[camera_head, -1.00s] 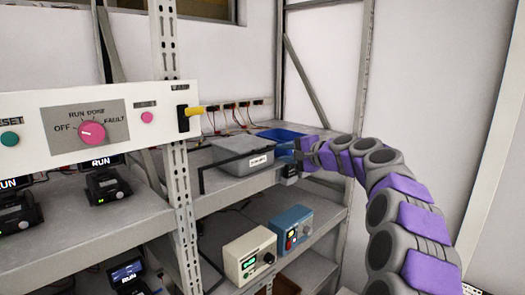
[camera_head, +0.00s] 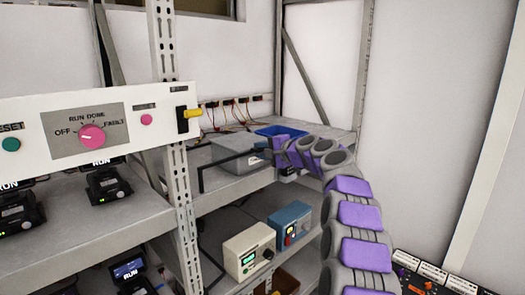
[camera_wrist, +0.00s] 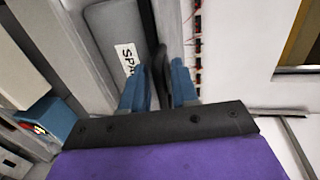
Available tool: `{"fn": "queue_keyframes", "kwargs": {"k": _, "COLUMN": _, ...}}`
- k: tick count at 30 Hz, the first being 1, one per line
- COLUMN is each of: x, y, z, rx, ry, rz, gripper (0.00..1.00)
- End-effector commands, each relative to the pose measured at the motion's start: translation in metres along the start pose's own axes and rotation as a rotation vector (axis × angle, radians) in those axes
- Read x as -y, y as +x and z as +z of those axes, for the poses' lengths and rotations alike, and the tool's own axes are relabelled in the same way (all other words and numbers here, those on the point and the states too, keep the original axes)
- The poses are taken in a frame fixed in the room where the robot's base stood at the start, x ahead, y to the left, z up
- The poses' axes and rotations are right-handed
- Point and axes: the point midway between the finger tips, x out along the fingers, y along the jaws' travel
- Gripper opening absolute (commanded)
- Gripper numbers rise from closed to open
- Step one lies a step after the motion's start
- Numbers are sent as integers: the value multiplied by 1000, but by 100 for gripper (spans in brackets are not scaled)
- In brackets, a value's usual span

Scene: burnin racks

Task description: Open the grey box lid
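The grey box (camera_head: 238,160) sits on the upper shelf behind the rack post, and its lid looks shut. A thin black bar (camera_head: 222,161) runs along the front of the box. In the wrist view, the box's grey face (camera_wrist: 112,28) carries a white label starting "SPA". My gripper (camera_head: 264,150) is at the right end of the box and hides part of it. In the wrist view, my gripper's blue fingers (camera_wrist: 160,80) are apart. A dark bar (camera_wrist: 160,62) shows between them, with gaps visible; I cannot tell whether either finger touches it.
A blue tray (camera_head: 280,131) lies behind my gripper. A white control panel (camera_head: 75,125) and a perforated rack post (camera_head: 180,190) stand at left. A cream instrument (camera_head: 248,252) and a blue one (camera_head: 290,222) sit on the shelf below. Cables run along the back wall.

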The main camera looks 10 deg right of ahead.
Motion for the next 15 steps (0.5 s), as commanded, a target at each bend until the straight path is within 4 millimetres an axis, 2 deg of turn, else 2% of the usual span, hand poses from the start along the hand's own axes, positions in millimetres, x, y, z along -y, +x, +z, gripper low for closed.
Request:
{"fn": "queue_keyframes", "kwargs": {"k": 4, "x": 0, "y": -1, "z": -2, "rx": -1, "ry": 1, "rz": -1, "gripper": 28}}
{"fn": "queue_keyframes", "kwargs": {"k": 12, "x": -1, "y": 0, "z": -1, "rx": -1, "ry": 1, "rz": 1, "gripper": 2}}
{"fn": "queue_keyframes", "kwargs": {"k": 15, "x": -1, "y": 1, "z": -1, "rx": -1, "ry": 1, "rz": 2, "gripper": 0}}
